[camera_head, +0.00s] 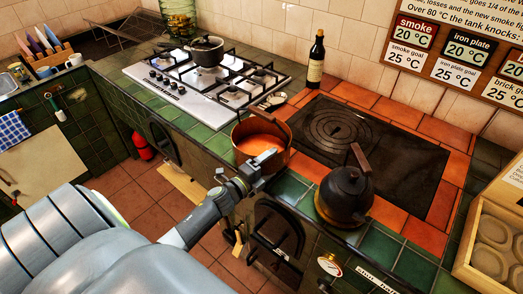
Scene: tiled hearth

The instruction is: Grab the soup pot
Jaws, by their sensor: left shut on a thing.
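The soup pot, a copper-coloured pot (280,165) with orange soup inside, is at the front edge of the green tiled counter, between the gas hob and the dark hot plate. My left gripper (262,174) reaches in from the left and is shut on the near rim or handle of the pot. The fingers hide the exact contact. The pot looks upright. I cannot tell whether it rests on the counter or is slightly raised. My right gripper does not show.
A black kettle (345,194) stands close to the right of the pot. The hot plate (345,135) lies behind. A gas hob (225,90) with a dark pan (206,50) is at the back left. A bottle (316,62) stands behind. A wooden tray (487,245) is at right.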

